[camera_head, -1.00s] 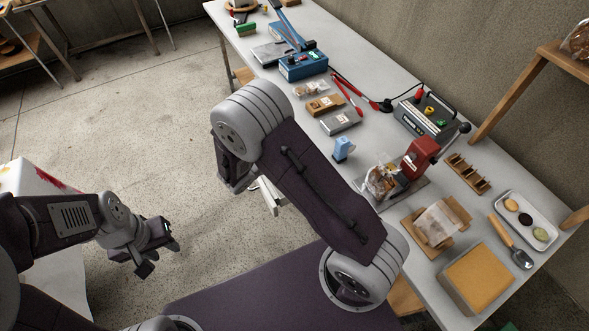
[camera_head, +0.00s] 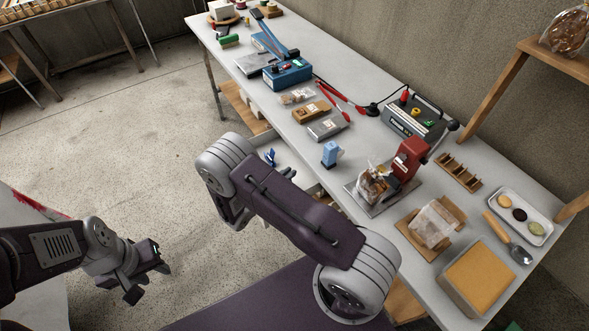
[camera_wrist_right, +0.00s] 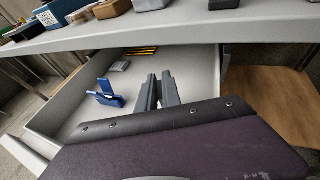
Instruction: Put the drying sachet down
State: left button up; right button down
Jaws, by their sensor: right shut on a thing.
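My right gripper (camera_wrist_right: 160,92) shows in the right wrist view with its two dark fingers close together, over the open drawer (camera_wrist_right: 75,118). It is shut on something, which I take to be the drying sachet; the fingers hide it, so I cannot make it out. The drawer (camera_head: 291,160) stands out from under the table's long side. My left gripper (camera_head: 143,272) is open and empty, over the floor at lower left.
A blue tool (camera_wrist_right: 105,95), a small grey item (camera_wrist_right: 119,66) and yellow sticks (camera_wrist_right: 141,51) lie in the drawer.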

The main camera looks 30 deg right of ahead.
aim_at(295, 178)
jog(key=x, duration=0.4)
jog(key=shift+d+r, duration=0.1)
jog(key=shift+r, duration=0.15)
jog(key=shift+f, duration=0.25)
jog(key=shift+r, duration=0.1)
jog(key=shift+f, duration=0.25)
jog(key=c, duration=1.5)
grip_release()
jog(key=shift+r, duration=0.15)
